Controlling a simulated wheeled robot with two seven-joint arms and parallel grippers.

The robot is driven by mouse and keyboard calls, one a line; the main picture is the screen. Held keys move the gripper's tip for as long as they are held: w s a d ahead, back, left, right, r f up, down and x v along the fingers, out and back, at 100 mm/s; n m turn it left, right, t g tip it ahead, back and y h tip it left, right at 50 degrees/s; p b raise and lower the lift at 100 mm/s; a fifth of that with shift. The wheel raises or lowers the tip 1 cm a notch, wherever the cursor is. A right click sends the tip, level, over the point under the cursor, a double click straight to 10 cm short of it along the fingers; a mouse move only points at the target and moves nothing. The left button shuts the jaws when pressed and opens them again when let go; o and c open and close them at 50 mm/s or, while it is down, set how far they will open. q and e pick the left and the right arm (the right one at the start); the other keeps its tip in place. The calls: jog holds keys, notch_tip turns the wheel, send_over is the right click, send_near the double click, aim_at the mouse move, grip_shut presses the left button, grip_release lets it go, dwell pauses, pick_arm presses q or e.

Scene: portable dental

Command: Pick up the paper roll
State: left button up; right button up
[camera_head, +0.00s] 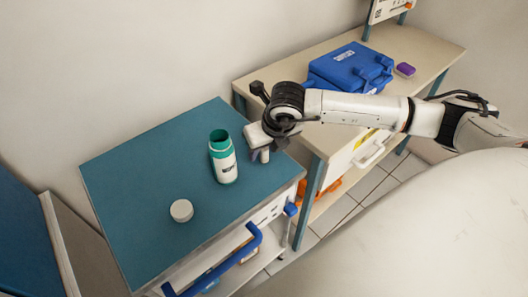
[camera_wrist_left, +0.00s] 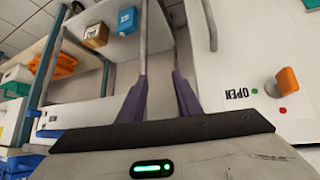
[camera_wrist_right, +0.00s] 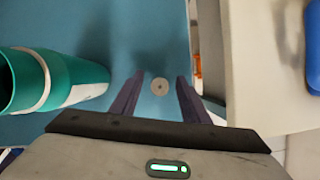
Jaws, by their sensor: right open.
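The paper roll (camera_wrist_right: 160,87) shows end-on in the right wrist view as a small pale disc with a centre hole. It lies between the fingertips of my right gripper (camera_wrist_right: 160,92), which is open and pointed down. In the head view a small white cylinder, which looks like the roll (camera_head: 264,156), stands on the blue-green cart top (camera_head: 130,165) under the right gripper (camera_head: 267,148), partly hidden by the fingers. No contact is clear. My left gripper (camera_wrist_left: 160,90) is open and empty, and appears only in its wrist view.
A green and white open container (camera_head: 223,158) stands left of the roll; it also shows in the right wrist view (camera_wrist_right: 75,80). A white round piece (camera_head: 181,210) lies nearer the front. A beige bench (camera_head: 425,48) with a blue case (camera_head: 348,68) is at the right.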

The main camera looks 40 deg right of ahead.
grip_shut()
notch_tip(320, 180, up, 10)
jog(key=shift+b, duration=0.45)
dwell(0.4)
